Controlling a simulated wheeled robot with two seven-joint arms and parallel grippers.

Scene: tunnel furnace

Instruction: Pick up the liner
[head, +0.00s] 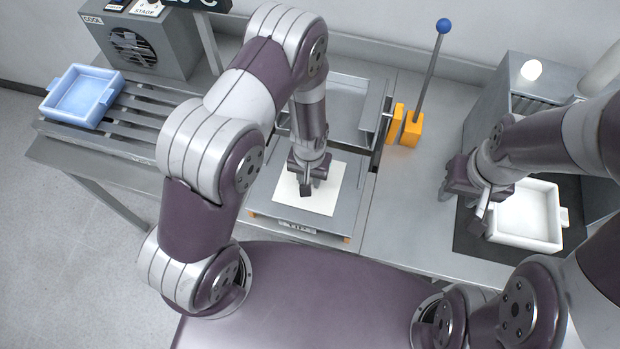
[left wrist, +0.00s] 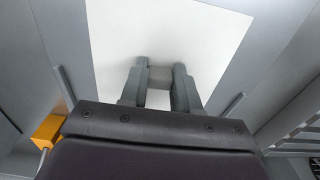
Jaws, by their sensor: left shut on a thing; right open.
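The liner (head: 325,201) is a flat white square sheet on a grey metal tray or platform (head: 338,228) in the middle of the head view. My left gripper (head: 306,188) points down over the liner. I cannot tell whether the liner is clear of the surface below. My right gripper (head: 474,212) is open at the left side of a white tray (head: 527,240).
A pale blue tray (head: 70,112) sits on a slatted rack (head: 140,115) at the left. A lever with a blue knob (head: 443,25) rises from an orange block (head: 412,129) right of the liner. The white tray lies on a dark mat (head: 475,243). Bare counter lies between.

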